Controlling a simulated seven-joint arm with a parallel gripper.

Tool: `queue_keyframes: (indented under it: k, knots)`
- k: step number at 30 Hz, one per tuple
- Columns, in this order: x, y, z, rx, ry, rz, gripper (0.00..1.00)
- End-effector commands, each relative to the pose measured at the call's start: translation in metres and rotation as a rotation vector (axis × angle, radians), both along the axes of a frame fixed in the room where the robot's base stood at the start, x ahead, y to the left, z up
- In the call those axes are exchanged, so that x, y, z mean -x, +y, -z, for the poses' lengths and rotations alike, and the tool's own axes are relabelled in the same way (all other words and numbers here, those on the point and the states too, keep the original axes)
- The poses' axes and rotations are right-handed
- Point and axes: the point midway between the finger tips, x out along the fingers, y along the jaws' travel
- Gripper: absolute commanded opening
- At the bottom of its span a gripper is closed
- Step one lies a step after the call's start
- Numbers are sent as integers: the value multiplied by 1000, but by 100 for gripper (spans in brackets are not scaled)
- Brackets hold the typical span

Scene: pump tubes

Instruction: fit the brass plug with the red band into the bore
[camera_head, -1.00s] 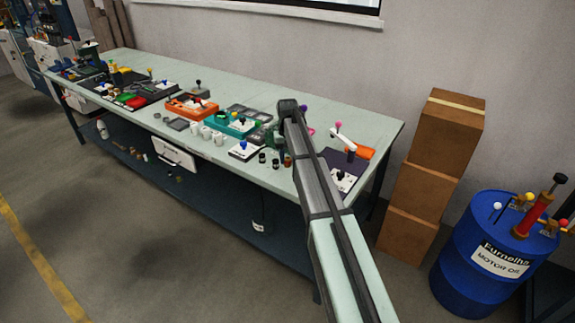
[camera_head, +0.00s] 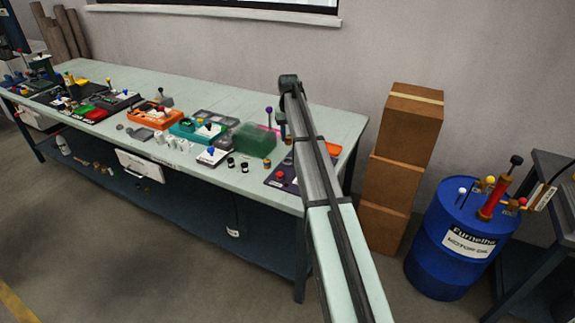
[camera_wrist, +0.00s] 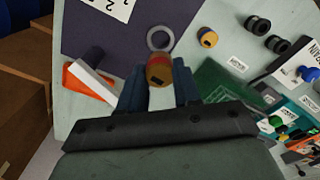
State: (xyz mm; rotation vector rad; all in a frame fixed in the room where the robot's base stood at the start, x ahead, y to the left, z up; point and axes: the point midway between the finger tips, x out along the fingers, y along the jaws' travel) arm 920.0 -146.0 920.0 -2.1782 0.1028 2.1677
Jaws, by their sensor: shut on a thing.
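In the wrist view my gripper (camera_wrist: 160,84) is shut on the brass plug with the red band (camera_wrist: 159,71). The plug's end shows between the two dark blue fingers, with the red band at its upper edge. A grey ring (camera_wrist: 149,38) with a pale middle lies just above the plug in the picture, at the edge of the dark mat (camera_wrist: 100,40). It looks like the bore's rim. Whether plug and ring touch cannot be told.
Another brass plug with a dark band (camera_wrist: 208,37) stands to the right of the ring. Two black spools (camera_wrist: 258,25) are beyond it. A green translucent box (camera_head: 254,140), an orange tray (camera_wrist: 88,85) with a white part, and a red knob (camera_head: 281,174) are close by.

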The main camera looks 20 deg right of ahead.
Motion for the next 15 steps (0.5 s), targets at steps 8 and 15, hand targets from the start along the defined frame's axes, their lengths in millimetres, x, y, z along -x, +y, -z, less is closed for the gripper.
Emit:
queue_keyframes:
  k: [8,15]
  knots:
    - [-3,1,6,-1,5,-93,0]
    - [-2,1,41,-1,6,-95,0]
